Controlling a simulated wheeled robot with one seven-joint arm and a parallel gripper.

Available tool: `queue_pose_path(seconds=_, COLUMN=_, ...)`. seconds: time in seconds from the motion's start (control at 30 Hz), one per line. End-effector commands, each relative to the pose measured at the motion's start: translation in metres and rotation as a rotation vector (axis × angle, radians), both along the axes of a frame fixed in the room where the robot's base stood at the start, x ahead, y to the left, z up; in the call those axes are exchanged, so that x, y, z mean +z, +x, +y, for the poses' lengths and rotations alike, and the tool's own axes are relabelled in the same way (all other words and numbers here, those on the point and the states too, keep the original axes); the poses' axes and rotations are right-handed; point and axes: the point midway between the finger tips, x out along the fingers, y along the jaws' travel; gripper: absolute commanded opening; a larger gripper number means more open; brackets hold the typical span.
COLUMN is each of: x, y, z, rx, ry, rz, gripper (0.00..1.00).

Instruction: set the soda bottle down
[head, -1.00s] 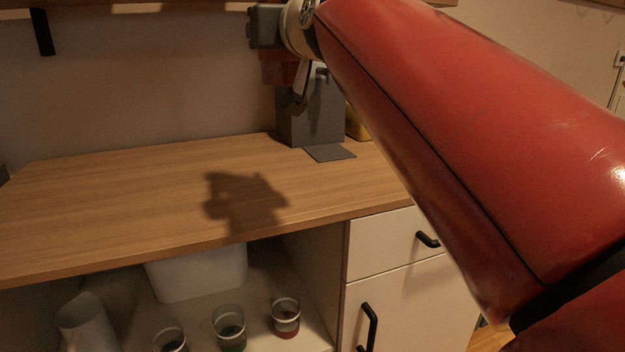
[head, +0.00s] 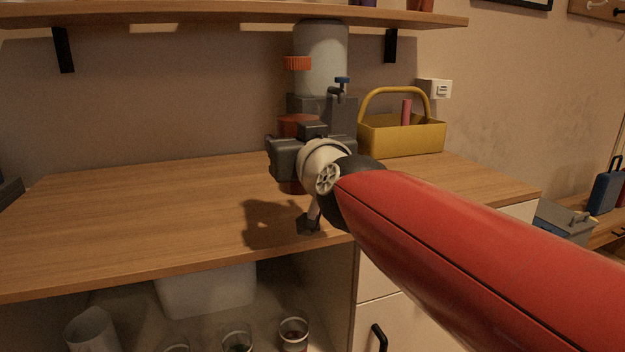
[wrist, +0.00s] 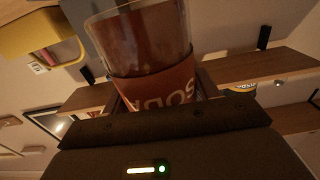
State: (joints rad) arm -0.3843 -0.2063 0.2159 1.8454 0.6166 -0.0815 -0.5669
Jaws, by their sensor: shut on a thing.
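The soda bottle (wrist: 150,38) shows in the wrist view with dark brown contents and a red label lettered in white. My gripper (wrist: 155,98) is shut on it around the label. In the head view, my gripper (head: 297,152) hides much of the bottle; a red part (head: 297,125) shows above the jaws and a little red shows below. An orange cap (head: 297,63) stands above, apparently the bottle's. The bottle looks upright, over the right part of the wooden counter (head: 130,205). I cannot tell whether its base touches the counter.
A grey dispenser with a pale tank (head: 321,55) and blue tap stands close behind my gripper. A yellow caddy (head: 405,138) is to its right. A shelf (head: 200,12) runs overhead. Cups and a white bin (head: 205,288) sit below the counter.

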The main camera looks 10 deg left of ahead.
Motion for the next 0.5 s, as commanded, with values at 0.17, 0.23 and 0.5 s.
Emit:
queue_pose_path(seconds=0.17, x=-0.021, y=-0.001, z=0.001, rx=0.003, ry=0.001, rz=-0.001, gripper=0.23)
queue_pose_path(seconds=0.23, x=-0.026, y=-0.001, z=0.001, rx=0.003, ry=0.001, rz=-0.001, gripper=0.23)
queue_pose_path(seconds=0.5, x=-0.055, y=-0.001, z=0.001, rx=0.003, ry=0.001, rz=-0.001, gripper=0.23)
